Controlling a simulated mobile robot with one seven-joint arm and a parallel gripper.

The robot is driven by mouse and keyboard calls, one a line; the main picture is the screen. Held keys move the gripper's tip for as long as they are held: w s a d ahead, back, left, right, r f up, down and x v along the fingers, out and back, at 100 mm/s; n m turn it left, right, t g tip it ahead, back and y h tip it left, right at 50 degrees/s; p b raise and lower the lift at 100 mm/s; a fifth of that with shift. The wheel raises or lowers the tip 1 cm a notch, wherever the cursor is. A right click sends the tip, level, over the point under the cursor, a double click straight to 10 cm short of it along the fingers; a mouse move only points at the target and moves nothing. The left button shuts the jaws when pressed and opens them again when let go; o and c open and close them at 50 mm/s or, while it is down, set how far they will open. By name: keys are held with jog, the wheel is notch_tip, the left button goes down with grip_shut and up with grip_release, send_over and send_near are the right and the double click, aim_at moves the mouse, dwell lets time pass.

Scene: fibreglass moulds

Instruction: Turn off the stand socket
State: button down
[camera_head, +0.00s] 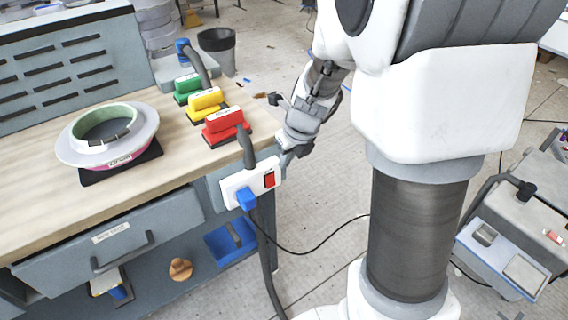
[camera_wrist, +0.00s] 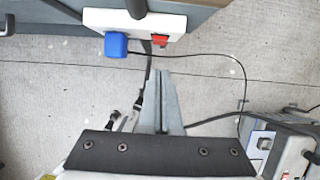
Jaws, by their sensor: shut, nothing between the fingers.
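The stand socket (camera_head: 238,186) is a white strip on the end face of the workbench, with a red rocker switch (camera_head: 269,180) on its right part and a blue plug (camera_head: 246,199) in its left part. In the wrist view the socket (camera_wrist: 180,23) is at the top, with the red switch (camera_wrist: 160,40) right of the blue plug (camera_wrist: 116,45). My gripper (camera_wrist: 161,75) is shut and empty, its fingertips pointing up at the switch, apart from it in the picture. In the head view my gripper (camera_head: 290,152) is close to the bench corner, above and right of the switch. The switch's position cannot be told.
A black hose (camera_head: 262,250) hangs down past the socket, and a thin black cable runs to the right. Red (camera_head: 225,122), yellow (camera_head: 205,98) and green (camera_head: 188,84) blocks and a ring-shaped mould (camera_head: 75,153) stand on the bench. A grey machine (camera_head: 520,215) is at right.

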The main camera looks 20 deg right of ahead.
jog(key=shift+v, duration=1)
jog(key=shift+w+a+r, duration=0.1)
jog(key=shift+w, duration=0.1)
jog(key=s+a+r+n+p, duration=0.1)
jog(key=s+r+n+p, duration=0.5)
jog(key=s+r+n, duration=0.4)
jog(key=s+a+r+n+t+h+p, duration=0.1)
jog(key=s+r+n+p, duration=0.5)
jog(key=s+r+n, duration=0.4)
jog(key=shift+r+n+t, duration=0.3)
jog(key=shift+r+n, duration=2.2)
jog(key=shift+n, duration=3.7)
jog(key=shift+s, duration=0.1)
